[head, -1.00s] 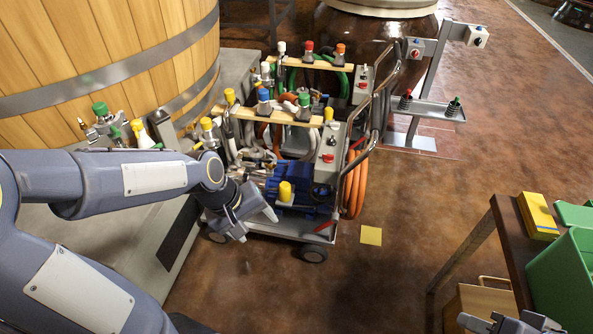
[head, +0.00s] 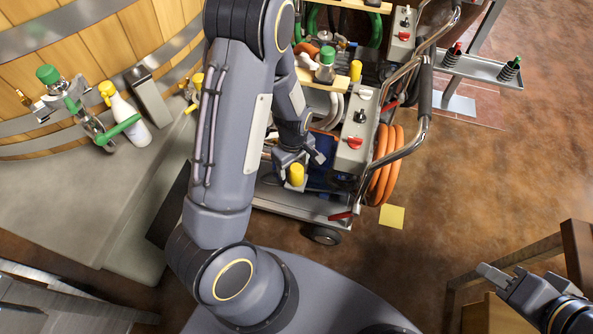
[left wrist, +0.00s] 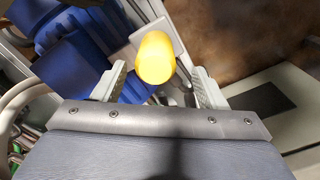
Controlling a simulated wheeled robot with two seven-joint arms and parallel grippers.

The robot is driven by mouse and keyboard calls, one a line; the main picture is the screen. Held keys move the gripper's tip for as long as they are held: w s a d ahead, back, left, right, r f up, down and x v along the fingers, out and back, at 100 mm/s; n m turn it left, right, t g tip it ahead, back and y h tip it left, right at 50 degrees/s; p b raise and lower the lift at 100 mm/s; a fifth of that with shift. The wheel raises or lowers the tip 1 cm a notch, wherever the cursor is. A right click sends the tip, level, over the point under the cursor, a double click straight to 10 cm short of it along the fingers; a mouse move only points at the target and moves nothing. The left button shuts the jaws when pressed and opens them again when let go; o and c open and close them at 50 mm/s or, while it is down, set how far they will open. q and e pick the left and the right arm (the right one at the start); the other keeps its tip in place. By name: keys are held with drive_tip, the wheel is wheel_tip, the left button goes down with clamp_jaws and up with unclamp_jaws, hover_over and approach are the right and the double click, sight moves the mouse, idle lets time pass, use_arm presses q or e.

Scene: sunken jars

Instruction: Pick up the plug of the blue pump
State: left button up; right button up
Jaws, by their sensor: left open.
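The yellow plug (head: 297,175) sits on the blue pump (head: 322,172) low on the cart. My left gripper (head: 299,164) is right at the plug, pointing down from above. In the left wrist view the yellow plug (left wrist: 155,57) lies between the two parted fingertips of my left gripper (left wrist: 159,74), with gaps on both sides. The blue body of the pump (left wrist: 75,50) shows at the upper left there. My left arm hides part of the cart. My right gripper (head: 505,276) is at the lower right, away from the cart; its opening is unclear.
The cart carries a grey control box (head: 352,140), a bent metal handle (head: 424,125) and an orange hose (head: 385,165) right of the pump. A wooden vat (head: 90,50) stands left. A yellow note (head: 392,216) lies on open floor to the right.

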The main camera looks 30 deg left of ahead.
use_arm(q)
drive_tip(key=f, duration=0.1)
drive_tip(key=f+b, duration=0.1)
drive_tip(key=f, duration=0.1)
drive_tip(key=f+b, duration=0.1)
drive_tip(key=f, duration=0.1)
drive_tip(key=shift+w+d, duration=0.1)
drive_tip(key=shift+d, duration=0.25)
drive_tip(key=c, duration=1.2)
